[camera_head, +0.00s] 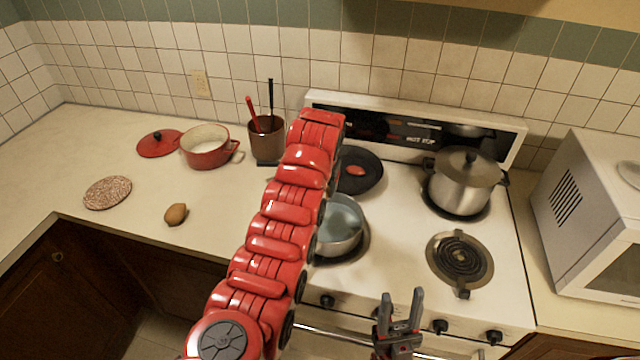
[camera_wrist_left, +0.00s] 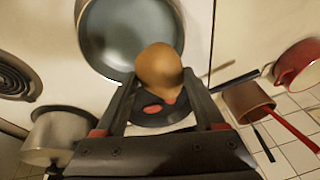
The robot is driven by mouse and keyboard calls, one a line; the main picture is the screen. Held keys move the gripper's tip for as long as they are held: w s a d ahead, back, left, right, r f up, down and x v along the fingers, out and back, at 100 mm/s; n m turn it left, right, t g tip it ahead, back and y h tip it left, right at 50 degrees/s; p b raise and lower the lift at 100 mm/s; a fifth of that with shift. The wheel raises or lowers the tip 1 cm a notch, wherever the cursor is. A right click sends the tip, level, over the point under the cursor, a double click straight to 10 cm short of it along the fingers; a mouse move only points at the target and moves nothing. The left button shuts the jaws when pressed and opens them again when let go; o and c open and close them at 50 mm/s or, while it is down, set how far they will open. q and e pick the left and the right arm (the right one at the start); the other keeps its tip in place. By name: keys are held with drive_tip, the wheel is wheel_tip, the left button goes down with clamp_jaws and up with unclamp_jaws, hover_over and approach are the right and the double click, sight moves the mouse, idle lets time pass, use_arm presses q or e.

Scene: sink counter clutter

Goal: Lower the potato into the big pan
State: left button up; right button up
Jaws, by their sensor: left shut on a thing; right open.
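My left gripper (camera_wrist_left: 160,98) is shut on a brown, rounded potato (camera_wrist_left: 158,66), seen in the left wrist view. In that view the potato overlaps the near rim of a wide grey pan (camera_wrist_left: 130,30); its height above the pan is unclear. In the head view the grey pan (camera_head: 341,228) sits on the front left burner, partly covered by my red left arm. That arm hides the left gripper and potato there. My right gripper (camera_head: 402,304) is open and empty in front of the stove's front edge.
A black pan (camera_head: 358,172) with a red spot lies behind the grey pan. A lidded pot (camera_head: 464,182) stands back right; the front right burner (camera_head: 460,258) is bare. Left counter: red pot (camera_head: 207,148), utensil holder (camera_head: 266,141), another brown lump (camera_head: 176,214). A microwave (camera_head: 590,215) stands right.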

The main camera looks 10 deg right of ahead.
use_arm(q)
wheel_tip(320, 180, down, 7)
drive_tip(key=b, duration=0.3)
drive_tip(key=shift+f, duration=0.15)
idle(0.6)
drive_tip(key=shift+f+b, duration=1.6)
drive_tip(key=shift+f, duration=1.2)
idle(1.5)
idle(0.4)
drive_tip(key=o, duration=1.5)
drive_tip(key=shift+r, duration=0.1)
drive_tip(key=p+v, duration=0.7)
drive_tip(key=v, duration=1)
drive_tip(key=shift+p, duration=0.3)
